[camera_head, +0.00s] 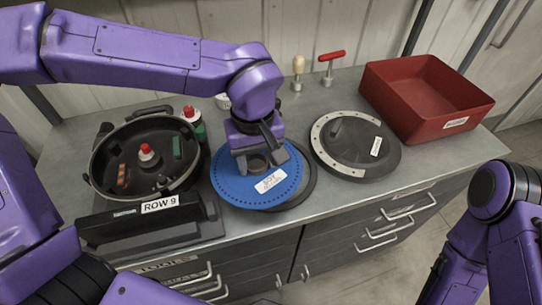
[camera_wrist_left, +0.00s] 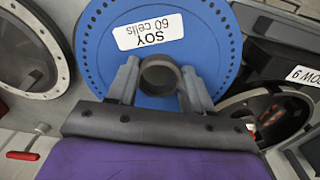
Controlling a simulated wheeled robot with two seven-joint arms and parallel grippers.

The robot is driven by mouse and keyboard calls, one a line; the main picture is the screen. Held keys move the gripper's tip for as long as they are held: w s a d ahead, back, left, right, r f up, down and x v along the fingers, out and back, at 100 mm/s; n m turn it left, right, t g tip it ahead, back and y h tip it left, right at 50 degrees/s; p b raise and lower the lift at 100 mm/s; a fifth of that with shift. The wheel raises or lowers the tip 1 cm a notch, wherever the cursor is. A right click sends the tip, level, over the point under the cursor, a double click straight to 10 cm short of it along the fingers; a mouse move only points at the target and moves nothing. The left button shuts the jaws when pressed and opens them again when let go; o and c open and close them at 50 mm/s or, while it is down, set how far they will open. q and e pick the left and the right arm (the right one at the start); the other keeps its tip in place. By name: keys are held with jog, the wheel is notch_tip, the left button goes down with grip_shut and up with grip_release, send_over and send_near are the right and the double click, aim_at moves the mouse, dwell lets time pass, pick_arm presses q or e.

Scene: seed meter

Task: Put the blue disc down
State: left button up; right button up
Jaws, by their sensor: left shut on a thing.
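The blue disc (camera_head: 228,187) has a ring of small holes and a white label reading "SOY 60 cells". My left gripper (camera_head: 262,158) is over it from above and shut on its dark central hub. In the left wrist view the disc (camera_wrist_left: 205,60) fills the upper middle, with the fingers (camera_wrist_left: 160,85) on both sides of the hub. The disc is over a dark round piece (camera_head: 305,185) on the bench, whose right edge shows past it. I cannot tell whether the disc touches it. My right arm shows at the right edge; its gripper is out of view.
An open black round housing (camera_head: 108,150) stands left, behind a dark case labelled "ROW 9" (camera_head: 160,222). A dark lid with a pale rim (camera_head: 335,165) lies right. A red bin (camera_head: 420,135) stands back right. A red-handled tool (camera_head: 330,60) and wooden-handled tool (camera_head: 298,68) stand behind.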

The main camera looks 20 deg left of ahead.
pick_arm(q)
jog(key=shift+g, duration=0.3)
jog(key=w+f, duration=0.4)
jog(key=w, duration=0.1)
jog(key=w+f, duration=0.3)
jog(key=shift+d, duration=0.35)
jog(key=shift+s+f, duration=0.2)
jog(key=shift+f, duration=0.35)
jog(key=shift+s+f, duration=0.2)
jog(key=shift+f, duration=0.35)
jog(key=shift+c, duration=1)
jog(key=shift+s+f, duration=0.1)
jog(key=shift+f, duration=0.2)
jog(key=shift+c, duration=0.4)
jog(key=shift+w+f, duration=0.2)
jog(key=shift+w, duration=0.05)
grip_shut()
jog(key=o, duration=1.3)
grip_release()
pick_arm(e)
jog(key=shift+w+r, duration=0.15)
jog(key=shift+w, duration=0.4)
pick_arm(q)
jog(key=shift+r, duration=0.15)
notch_tip(320, 180, up, 12)
jog(key=shift+f, duration=0.1)
